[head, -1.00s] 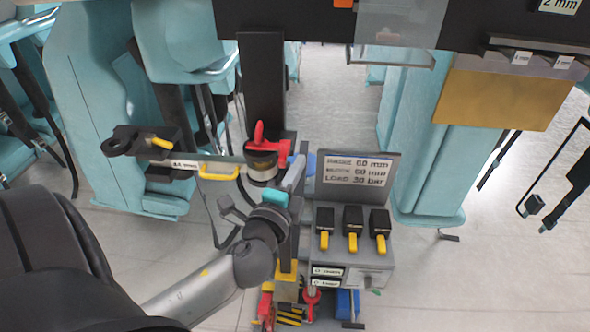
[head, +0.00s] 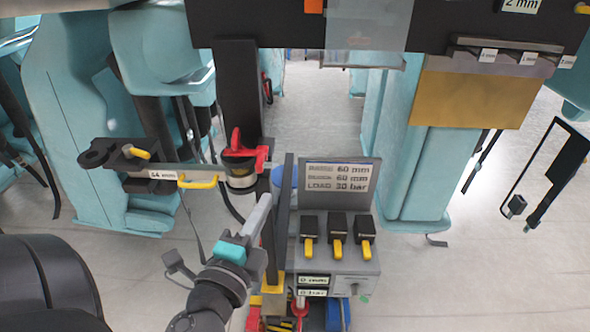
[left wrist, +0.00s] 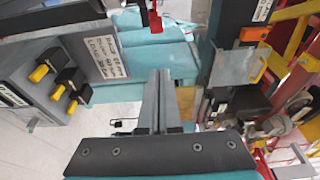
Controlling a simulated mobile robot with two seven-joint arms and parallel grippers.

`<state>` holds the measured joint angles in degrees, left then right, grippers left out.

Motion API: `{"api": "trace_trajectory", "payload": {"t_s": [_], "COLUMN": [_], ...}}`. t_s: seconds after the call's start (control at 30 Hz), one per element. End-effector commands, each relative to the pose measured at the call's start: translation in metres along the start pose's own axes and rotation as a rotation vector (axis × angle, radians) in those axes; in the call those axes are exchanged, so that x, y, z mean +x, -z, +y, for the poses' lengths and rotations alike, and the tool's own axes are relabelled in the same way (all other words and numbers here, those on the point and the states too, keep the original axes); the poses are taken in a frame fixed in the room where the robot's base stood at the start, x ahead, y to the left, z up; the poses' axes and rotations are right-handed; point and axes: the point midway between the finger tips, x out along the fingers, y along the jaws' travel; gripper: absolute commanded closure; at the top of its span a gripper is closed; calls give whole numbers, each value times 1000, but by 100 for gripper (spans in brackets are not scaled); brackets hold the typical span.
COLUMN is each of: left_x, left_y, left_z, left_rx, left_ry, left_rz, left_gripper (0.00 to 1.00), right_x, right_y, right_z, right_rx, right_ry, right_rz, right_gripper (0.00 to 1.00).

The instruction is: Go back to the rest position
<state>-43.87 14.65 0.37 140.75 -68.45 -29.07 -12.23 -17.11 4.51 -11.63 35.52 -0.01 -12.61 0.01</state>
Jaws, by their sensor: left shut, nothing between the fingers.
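My left gripper (head: 262,208) is in the lower middle of the head view, with a teal part behind its grey fingers. Its fingers are shut together with nothing between them, also in the left wrist view (left wrist: 156,95). It is in front of and left of the grey control box (head: 345,262) and below the red-handled round clamp (head: 239,165). I cannot tell how far it is from them. My right gripper is in neither view.
A sign panel (head: 339,187) stands on the control box above several yellow-tipped switches. A grey bar with a 54 mm label (head: 164,175) extends left of the clamp. Teal columns (head: 405,165) stand behind. Pale floor (head: 495,275) is open at right.

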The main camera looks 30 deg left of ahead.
Motion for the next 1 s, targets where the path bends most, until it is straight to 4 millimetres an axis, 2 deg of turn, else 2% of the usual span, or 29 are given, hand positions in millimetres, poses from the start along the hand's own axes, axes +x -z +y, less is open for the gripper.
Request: {"api": "trace_trajectory", "payload": {"t_s": [0.23, 0.27, 0.37, 0.47, 0.6, 0.67, 0.8, 1.0], "left_x": [0, 0, 3, 5, -1, -7, -31, -80], "left_y": [0, 0, 0, 2, 3, 4, 6, 9], "left_z": [2, 5, 32, 85, 177, 214, 297, 399], "left_rx": [-2, -5, -28, -77, -178, -224, -333, -489], "left_ry": [-4, -11, -65, -170, -359, -439, -618, -853], "left_rz": [0, 0, 1, -1, -17, -31, -76, -176], "left_gripper": [100, 100, 100, 100, 100, 100, 100, 100], "right_x": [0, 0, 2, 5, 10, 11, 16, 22], "right_y": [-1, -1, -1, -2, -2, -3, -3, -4], "right_z": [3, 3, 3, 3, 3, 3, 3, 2], "right_rx": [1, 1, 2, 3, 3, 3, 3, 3], "right_ry": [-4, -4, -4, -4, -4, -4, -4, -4], "right_rz": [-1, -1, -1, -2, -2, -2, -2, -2], "right_gripper": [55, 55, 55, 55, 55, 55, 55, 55]}}
